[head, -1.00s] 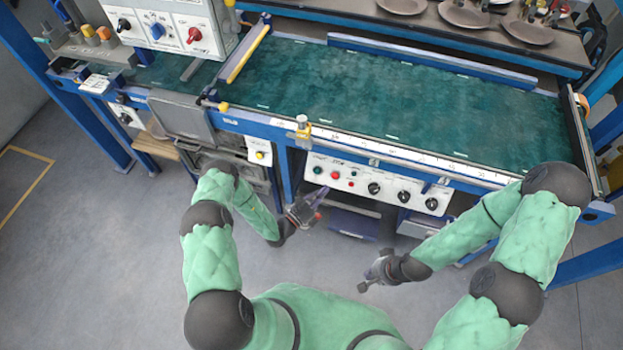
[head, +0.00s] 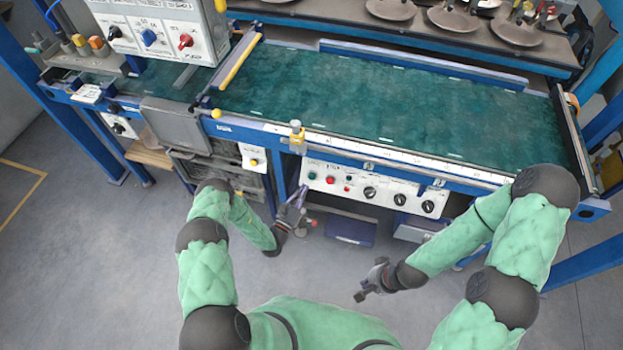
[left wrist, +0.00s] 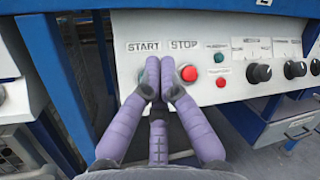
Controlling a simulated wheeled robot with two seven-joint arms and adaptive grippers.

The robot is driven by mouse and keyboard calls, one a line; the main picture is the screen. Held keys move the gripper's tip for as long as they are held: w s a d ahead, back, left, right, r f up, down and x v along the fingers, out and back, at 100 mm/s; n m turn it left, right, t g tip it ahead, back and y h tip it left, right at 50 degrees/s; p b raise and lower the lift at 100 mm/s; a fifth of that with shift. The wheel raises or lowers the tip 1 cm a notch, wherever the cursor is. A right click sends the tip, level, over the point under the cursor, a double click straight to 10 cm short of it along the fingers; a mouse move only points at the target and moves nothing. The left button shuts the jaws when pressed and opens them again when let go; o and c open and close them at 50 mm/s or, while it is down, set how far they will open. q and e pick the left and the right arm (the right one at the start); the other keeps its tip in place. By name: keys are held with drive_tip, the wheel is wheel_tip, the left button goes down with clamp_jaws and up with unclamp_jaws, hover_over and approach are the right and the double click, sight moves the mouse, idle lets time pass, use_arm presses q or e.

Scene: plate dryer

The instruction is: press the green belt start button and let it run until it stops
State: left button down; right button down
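The green belt start button (head: 312,176) is at the left end of the white control panel (head: 375,191), on the front of the plate dryer. The red stop button (head: 330,179) is to its right and also shows in the left wrist view (left wrist: 189,73). My left gripper (head: 301,192) is shut and empty in front of the panel's left end. Contact cannot be told. My right gripper (head: 366,290) hangs low, away from the panel; its fingers are too small to judge.
The green belt (head: 390,110) is bare on top. Several black knobs (head: 370,192) and two small buttons sit further right on the panel. A blue post (left wrist: 60,80) stands close left of my left gripper. Brown plates (head: 455,20) stand on the back shelf.

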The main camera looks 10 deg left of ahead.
sight(312, 176)
use_arm(q)
drive_tip(key=shift+w+d+f+b, duration=0.1)
drive_tip(key=shift+w+f+b, duration=0.45)
drive_tip(key=shift+w+b, duration=0.35)
drive_tip(key=shift+w+a+f+b, duration=0.1)
drive_tip(key=shift+w+f+b, duration=0.5)
drive_tip(key=shift+w, duration=0.45)
drive_tip(key=shift+w+d+f+b, duration=0.1)
drive_tip(key=shift+w+f+b, duration=0.45)
drive_tip(key=shift+w+b, duration=0.35)
drive_tip(key=shift+w, duration=0.1)
drive_tip(key=shift+w+f, duration=0.2)
drive_tip(key=shift+w, duration=0.2)
